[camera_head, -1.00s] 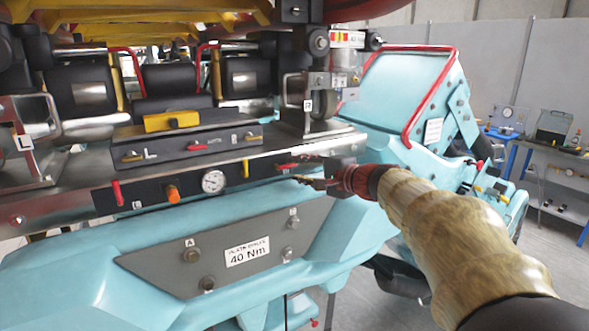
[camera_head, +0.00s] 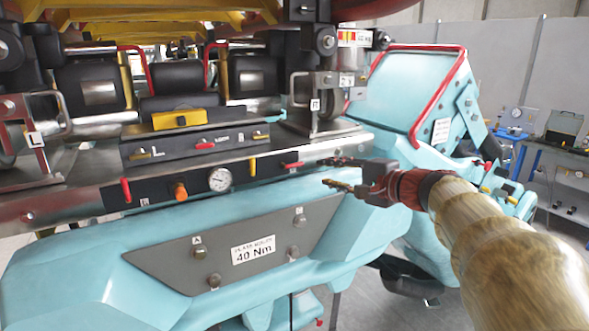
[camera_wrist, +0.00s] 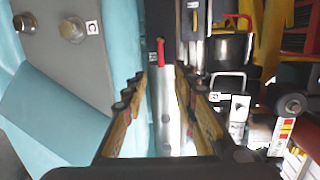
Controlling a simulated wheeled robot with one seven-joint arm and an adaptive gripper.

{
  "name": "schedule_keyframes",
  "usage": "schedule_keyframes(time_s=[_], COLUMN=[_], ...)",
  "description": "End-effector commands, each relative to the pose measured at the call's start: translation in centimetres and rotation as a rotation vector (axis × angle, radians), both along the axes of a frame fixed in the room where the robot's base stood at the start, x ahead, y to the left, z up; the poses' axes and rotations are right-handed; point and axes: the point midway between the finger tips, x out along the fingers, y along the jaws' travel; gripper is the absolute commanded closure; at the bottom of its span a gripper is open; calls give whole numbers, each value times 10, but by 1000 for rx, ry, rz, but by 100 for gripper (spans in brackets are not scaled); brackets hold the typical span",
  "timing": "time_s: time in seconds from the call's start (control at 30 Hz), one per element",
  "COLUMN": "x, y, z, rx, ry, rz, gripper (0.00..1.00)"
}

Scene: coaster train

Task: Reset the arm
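My gripper (camera_head: 338,174) is in front of the right part of the coaster train's front panel (camera_head: 343,149), with its two fingers spread apart and nothing between them. In the wrist view, my gripper's fingers (camera_wrist: 158,98) stand apart on either side of a steel strip of the panel (camera_wrist: 166,120). A red lever (camera_wrist: 160,52) shows beyond the fingertips there. In the head view the red lever (camera_head: 291,165) is just left of my gripper. My arm reaches in from the lower right.
The turquoise train body (camera_head: 130,260) lies below and left of my gripper, with a grey bolted plate (camera_head: 270,243). A red-railed turquoise seat (camera_head: 420,90) stands behind. A workbench (camera_head: 555,150) is at far right. Floor at lower right is open.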

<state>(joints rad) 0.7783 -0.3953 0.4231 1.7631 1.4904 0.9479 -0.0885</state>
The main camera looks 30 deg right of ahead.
Motion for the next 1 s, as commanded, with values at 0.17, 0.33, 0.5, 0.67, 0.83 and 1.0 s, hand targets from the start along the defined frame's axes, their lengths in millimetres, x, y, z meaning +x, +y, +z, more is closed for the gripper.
schedule_keyframes(time_s=[0.17,0.33,0.5,0.67,0.83,1.0], x=[0,-9,-56,-116,-187,-237], y=[0,2,26,77,122,148], z=[0,-40,-126,-189,-235,-256], rx=[5,-49,-218,-461,-793,-1113], ry=[1,105,351,558,707,739], rz=[-2,16,96,259,469,646], gripper=[72,72,72,72,72,72])
